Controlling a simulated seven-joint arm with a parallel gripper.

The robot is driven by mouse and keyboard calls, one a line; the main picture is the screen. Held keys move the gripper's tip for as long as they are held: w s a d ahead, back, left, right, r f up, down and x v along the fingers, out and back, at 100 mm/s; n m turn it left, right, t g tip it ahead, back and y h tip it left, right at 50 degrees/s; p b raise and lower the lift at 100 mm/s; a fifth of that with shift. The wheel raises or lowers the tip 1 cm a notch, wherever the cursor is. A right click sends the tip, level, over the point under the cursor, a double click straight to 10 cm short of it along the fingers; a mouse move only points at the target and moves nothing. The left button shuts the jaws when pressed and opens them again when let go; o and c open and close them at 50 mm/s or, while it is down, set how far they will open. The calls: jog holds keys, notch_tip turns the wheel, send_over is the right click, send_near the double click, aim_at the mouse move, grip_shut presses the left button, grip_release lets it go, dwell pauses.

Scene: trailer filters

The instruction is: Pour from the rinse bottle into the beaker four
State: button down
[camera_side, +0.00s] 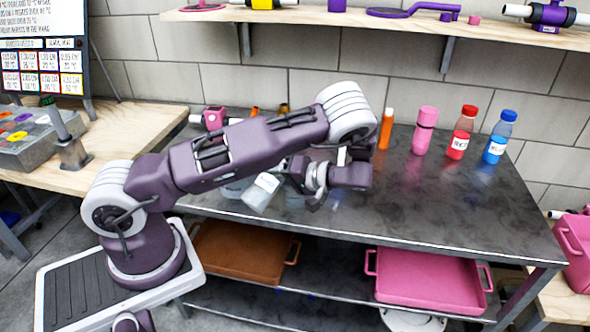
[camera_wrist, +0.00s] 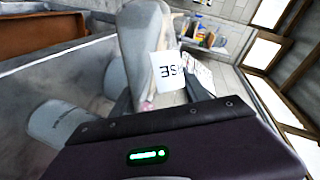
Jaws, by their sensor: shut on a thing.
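My gripper (camera_side: 284,178) is shut on the rinse bottle (camera_side: 260,194), a pale bottle with a white label, held strongly tilted above the grey table. In the wrist view the bottle (camera_wrist: 140,45) stands between the fingers, and its label letters end in "SE". Clear glassware (camera_side: 236,188) shows partly behind the bottle in the side view. Two pale, clear vessels (camera_wrist: 58,122) show left of the bottle in the wrist view. I cannot tell which vessel is beaker four, nor whether liquid is flowing. My arm hides part of the table.
An orange bottle (camera_side: 386,128), a pink bottle (camera_side: 425,130), a red-capped bottle (camera_side: 462,132) and a blue bottle (camera_side: 498,136) stand at the back right of the table. The table's front right (camera_side: 450,215) is clear. A wooden shelf (camera_side: 400,27) runs above.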

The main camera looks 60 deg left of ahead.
jog(key=shift+f, duration=0.2)
dwell(0.4)
jog(key=shift+s+f+m+g, duration=0.2)
jog(key=shift+m+g, duration=0.2)
jog(key=shift+m, duration=0.4)
dwell(1.5)
jog(key=shift+w+a+r+m+g+y, duration=0.1)
jog(key=shift+w+r+m+g+y, duration=0.2)
jog(key=shift+r, duration=0.4)
jog(key=shift+r+m+y, duration=0.1)
jog(key=shift+r+m, duration=0.3)
jog(key=shift+r, duration=0.25)
dwell(1.2)
jog(key=shift+f+m+g, duration=0.15)
jog(key=shift+m+g, duration=0.15)
jog(key=shift+m, duration=0.4)
dwell(1.8)
